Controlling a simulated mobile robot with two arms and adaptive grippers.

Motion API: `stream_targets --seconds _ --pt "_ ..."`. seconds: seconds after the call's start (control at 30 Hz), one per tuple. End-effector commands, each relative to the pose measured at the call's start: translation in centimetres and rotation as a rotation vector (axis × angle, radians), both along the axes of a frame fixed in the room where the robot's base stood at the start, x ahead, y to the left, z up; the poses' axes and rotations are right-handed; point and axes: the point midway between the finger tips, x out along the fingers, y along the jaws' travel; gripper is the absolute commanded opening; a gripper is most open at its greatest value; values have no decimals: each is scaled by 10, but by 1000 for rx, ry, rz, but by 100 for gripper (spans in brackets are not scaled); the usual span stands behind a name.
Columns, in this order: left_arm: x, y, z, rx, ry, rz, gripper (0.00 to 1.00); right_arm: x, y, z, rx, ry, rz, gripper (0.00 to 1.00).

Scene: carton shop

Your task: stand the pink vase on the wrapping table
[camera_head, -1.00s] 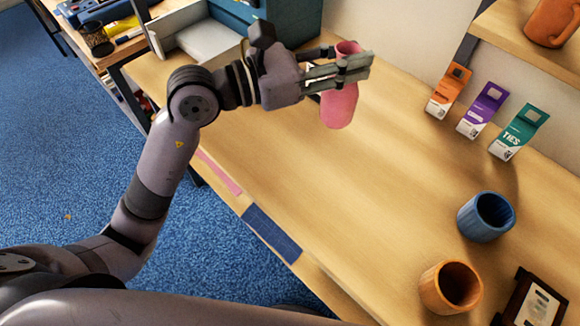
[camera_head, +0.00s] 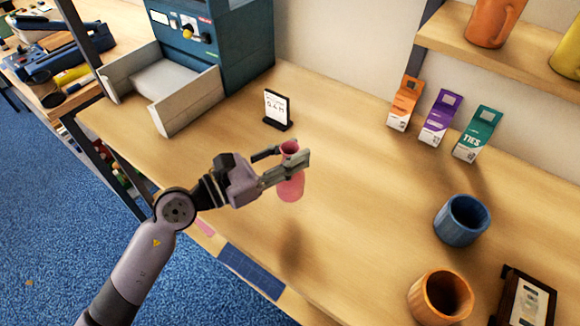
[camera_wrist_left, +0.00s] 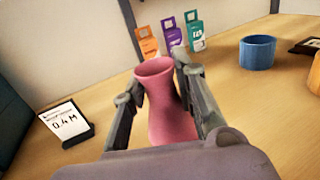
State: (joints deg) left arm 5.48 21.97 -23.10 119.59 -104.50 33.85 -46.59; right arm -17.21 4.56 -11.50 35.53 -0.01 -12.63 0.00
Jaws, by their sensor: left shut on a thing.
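The pink vase (camera_head: 291,186) is upright between the fingers of my left gripper (camera_head: 287,170), which is shut on it. In the head view the vase is above the wooden table (camera_head: 345,215), with a shadow on the wood below it, apart from its base. In the left wrist view the pink vase (camera_wrist_left: 168,110) shows its round open mouth, with a finger of my left gripper (camera_wrist_left: 160,95) on each side. The palm hides its base there. My right gripper is not in view.
A small sign (camera_head: 277,109) stands behind the vase. A teal machine with a grey tray (camera_head: 190,105) is at the back left. Orange, purple and teal cartons (camera_head: 438,118) line the back. A blue cup (camera_head: 462,222), an orange cup (camera_head: 440,298) and a dark frame (camera_head: 525,298) are at right.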

Motion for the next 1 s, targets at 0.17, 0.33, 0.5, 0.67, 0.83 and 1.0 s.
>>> stream_targets --seconds 0.17,0.33,0.5,0.67,0.83,1.0 --pt "0 0 -30 0 4 0 0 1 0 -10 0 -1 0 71" --pt "0 0 -34 -1 0 0 0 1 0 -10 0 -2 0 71" --pt "0 0 -33 -1 1 0 0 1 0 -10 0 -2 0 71" --pt "0 0 -38 0 1 0 28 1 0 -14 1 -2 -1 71" --pt "0 0 -37 1 2 0 39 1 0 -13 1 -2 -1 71" --pt "0 0 -37 1 2 0 46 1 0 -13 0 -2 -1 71"
